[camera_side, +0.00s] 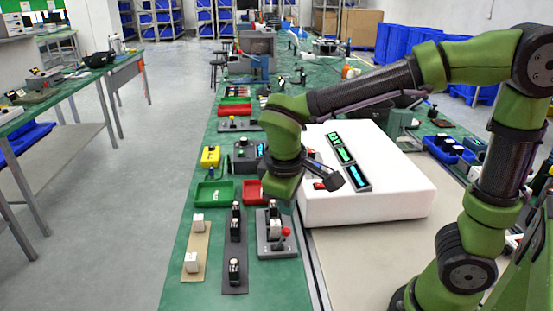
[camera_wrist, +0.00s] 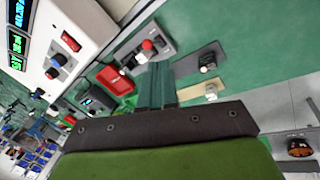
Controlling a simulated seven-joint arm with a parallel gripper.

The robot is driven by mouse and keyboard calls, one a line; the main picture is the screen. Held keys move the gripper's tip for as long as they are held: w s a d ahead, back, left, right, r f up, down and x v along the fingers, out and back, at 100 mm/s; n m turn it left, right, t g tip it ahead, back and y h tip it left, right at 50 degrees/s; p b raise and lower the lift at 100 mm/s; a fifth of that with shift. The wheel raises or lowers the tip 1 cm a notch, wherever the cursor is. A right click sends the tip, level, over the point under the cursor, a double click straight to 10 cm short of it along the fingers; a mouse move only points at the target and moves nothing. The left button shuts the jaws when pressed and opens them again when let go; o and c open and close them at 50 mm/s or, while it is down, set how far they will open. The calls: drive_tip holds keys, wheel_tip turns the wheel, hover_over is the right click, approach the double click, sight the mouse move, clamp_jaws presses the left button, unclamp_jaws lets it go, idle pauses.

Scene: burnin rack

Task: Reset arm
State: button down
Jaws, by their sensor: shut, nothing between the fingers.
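My arm reaches in from the right, and my gripper (camera_side: 283,188) hangs over the green bench beside the left edge of the white box (camera_side: 385,205). In the wrist view the two teal fingers of my gripper (camera_wrist: 157,72) lie together with nothing between them. A grey box with a red ball-topped lever (camera_side: 275,235) stands on the bench just below my gripper in the side view. It also shows past the fingertips in the wrist view (camera_wrist: 150,48). The fingertips are hard to make out in the side view.
A dark strip with black switches (camera_side: 235,255) and a tan strip with white blocks (camera_side: 194,250) lie at the front left. A green tray (camera_side: 213,194), a red tray (camera_side: 252,192) and a yellow box (camera_side: 210,156) sit behind. The white box carries lit displays (camera_side: 343,155).

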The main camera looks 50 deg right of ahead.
drive_tip(key=shift+s+r, duration=0.1)
drive_tip(key=shift+r, duration=0.05)
drive_tip(key=s+d+r+m+t+y, duration=0.4)
drive_tip(key=s+m+t, duration=0.1)
drive_tip(key=s+m, duration=0.1)
drive_tip(key=shift+s+d+r+m+t+y, duration=0.15)
drive_tip(key=shift+s+r+m+t+y, duration=0.2)
drive_tip(key=shift+m, duration=0.35)
